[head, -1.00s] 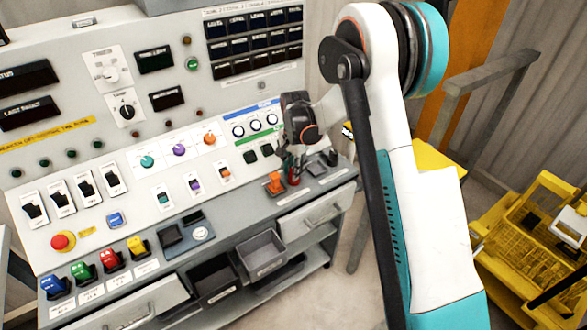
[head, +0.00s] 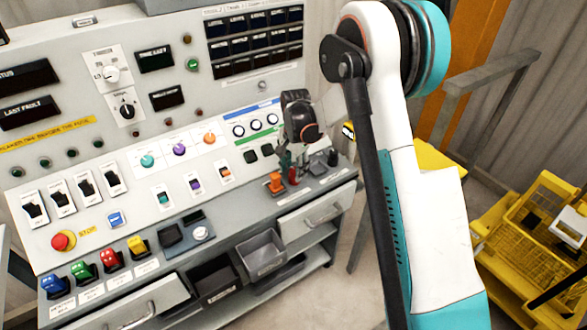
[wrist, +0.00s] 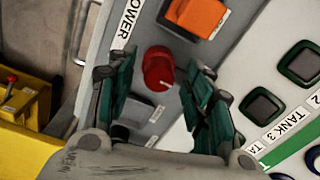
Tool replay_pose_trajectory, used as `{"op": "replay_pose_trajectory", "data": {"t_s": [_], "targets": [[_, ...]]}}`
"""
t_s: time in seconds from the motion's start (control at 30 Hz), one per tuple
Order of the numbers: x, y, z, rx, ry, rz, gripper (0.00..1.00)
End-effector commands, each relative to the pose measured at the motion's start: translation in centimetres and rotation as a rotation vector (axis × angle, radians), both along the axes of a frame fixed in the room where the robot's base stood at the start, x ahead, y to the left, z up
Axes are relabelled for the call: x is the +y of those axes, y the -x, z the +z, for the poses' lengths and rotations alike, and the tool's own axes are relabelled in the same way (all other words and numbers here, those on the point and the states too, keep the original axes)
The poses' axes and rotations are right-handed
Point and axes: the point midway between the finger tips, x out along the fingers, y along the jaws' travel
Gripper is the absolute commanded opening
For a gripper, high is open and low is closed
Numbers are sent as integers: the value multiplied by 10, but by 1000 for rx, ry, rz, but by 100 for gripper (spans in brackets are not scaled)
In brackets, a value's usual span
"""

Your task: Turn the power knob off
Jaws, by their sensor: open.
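The red power knob (wrist: 158,70) stands on the console's sloped grey ledge. Part of a label reading "OWER" lies up and left of it in the wrist view. In the head view the red knob (head: 293,176) is partly hidden below my gripper (head: 291,157). In the wrist view my gripper (wrist: 157,77) is open, with one green finger on each side of the knob. A gap shows between the fingers and the knob; I cannot tell whether the fingertips reach its depth.
An orange switch (wrist: 198,14) stands close beside the red knob, and a dark switch (head: 332,157) is on its other side. Square black buttons (wrist: 262,106) line the nearby panel. A yellow cart (head: 535,240) stands at the right.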

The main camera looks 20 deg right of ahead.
Motion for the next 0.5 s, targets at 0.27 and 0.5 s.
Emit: {"op": "replay_pose_trajectory", "data": {"t_s": [0.27,0.5], "targets": [[-1,1,47,0,0,0,47],[-1,3,92,0,0,0,47]]}}
